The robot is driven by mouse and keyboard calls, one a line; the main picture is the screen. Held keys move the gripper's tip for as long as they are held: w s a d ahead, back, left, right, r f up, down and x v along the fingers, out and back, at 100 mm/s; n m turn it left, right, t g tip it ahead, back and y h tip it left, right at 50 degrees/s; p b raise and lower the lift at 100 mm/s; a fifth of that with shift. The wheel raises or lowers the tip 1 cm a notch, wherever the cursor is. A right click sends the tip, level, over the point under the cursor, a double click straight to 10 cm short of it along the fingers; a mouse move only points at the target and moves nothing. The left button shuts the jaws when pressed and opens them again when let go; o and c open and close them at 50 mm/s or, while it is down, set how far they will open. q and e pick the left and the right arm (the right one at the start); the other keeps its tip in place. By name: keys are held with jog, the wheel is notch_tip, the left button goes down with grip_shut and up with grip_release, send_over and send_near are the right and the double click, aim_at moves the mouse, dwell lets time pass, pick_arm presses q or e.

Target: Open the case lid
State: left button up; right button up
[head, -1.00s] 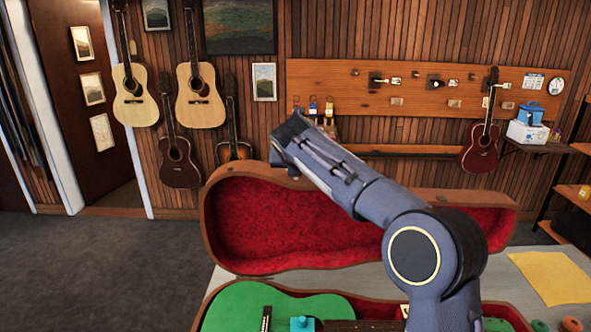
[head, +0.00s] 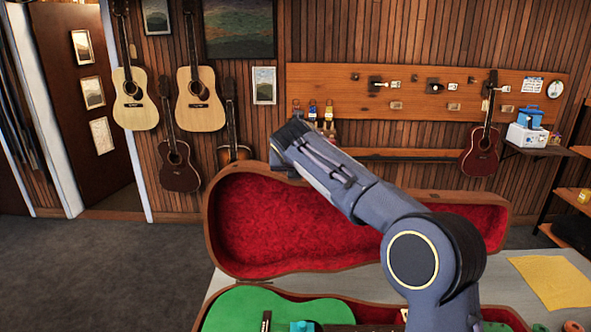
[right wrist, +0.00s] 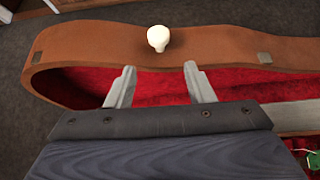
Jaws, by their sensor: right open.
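The case lid (head: 300,262), brown outside with red plush lining, stands raised behind the case body (head: 205,308) in the head view. A green ukulele (head: 262,305) lies in the case. In the right wrist view the lid's brown rim (right wrist: 100,38) carries a white knob (right wrist: 158,38). My right gripper (right wrist: 160,68) is open, with the knob just beyond its fingertips and apart from them. My right arm crosses in front of the lid in the head view, and its gripper cannot be made out there. My left gripper is not in view.
The case rests on a light table (head: 500,282) with a yellow cloth (head: 555,282) at the right. Guitars (head: 200,95) hang on the wood wall behind. A shelf (head: 540,147) at the far right holds a blue and white box (head: 528,130). Open floor lies at the left.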

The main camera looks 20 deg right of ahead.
jog(key=b+v, duration=0.1)
jog(key=v, duration=0.6)
jog(key=shift+s+r, duration=0.2)
jog(key=shift+s, duration=0.05)
jog(key=shift+a, duration=0.1)
